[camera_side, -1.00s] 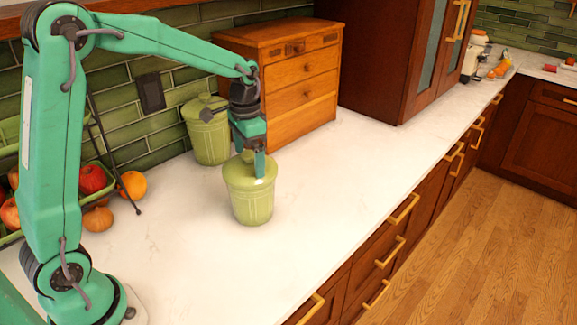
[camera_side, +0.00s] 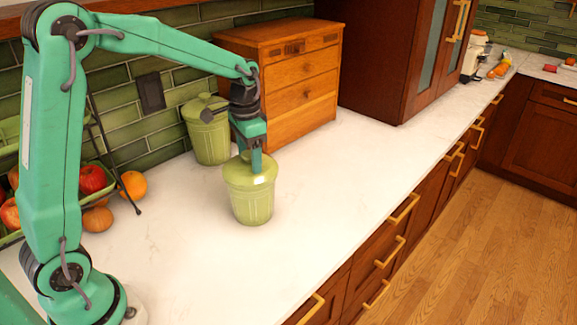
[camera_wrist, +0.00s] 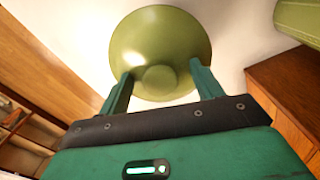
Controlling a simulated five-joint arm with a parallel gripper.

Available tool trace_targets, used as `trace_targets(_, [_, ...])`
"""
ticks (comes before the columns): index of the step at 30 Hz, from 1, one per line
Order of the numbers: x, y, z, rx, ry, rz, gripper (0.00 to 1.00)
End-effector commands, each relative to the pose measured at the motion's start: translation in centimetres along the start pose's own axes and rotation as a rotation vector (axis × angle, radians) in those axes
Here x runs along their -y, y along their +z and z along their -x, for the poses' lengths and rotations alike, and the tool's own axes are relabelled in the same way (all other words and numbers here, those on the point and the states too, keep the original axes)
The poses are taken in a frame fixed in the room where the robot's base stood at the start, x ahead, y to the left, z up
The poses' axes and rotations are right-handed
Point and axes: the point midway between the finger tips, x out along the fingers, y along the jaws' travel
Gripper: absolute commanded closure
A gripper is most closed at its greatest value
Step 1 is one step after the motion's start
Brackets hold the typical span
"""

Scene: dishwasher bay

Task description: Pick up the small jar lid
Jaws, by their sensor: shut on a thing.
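The near green jar (camera_side: 252,205) stands upright on the white counter, with its round green lid (camera_side: 251,172) at its mouth. I cannot tell whether the lid still touches the rim. My gripper (camera_side: 255,162) points down over the lid and is shut on it at the knob. In the wrist view my gripper's fingers (camera_wrist: 160,88) stand on either side of the lid's knob (camera_wrist: 158,78). The lid's domed top (camera_wrist: 158,35) shows beyond them, and the jar body is hidden below it.
A second lidded green jar (camera_side: 210,138) stands behind, against the tiles. A small wooden drawer chest (camera_side: 290,85) is close behind my gripper. Fruit (camera_side: 92,180) in a rack lies at left. The counter (camera_side: 330,185) at right is clear.

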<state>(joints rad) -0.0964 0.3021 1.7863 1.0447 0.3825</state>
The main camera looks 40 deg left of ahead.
Motion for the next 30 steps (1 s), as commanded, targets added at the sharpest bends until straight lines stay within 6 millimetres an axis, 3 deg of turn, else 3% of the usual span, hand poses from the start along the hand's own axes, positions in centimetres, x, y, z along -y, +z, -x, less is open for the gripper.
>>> trace_targets(2, [-0.1,0.2,-0.6,0.012,0.005,0.0,0.68])
trace_targets(12, [-0.1,0.3,-0.5,0.016,0.006,0.0,0.68])
trace_targets(14, [-0.1,0.3,-0.2,0.016,0.006,0.0,0.78])
trace_targets(16, [-0.1,0.2,0.3,0.015,0.006,0.0,1.0])
trace_targets(23, [0.0,0.1,3.5,0.009,0.004,0.0,1.0])
trace_targets(30, [-4.2,0.7,6.1,0.007,0.003,-0.005,1.0])
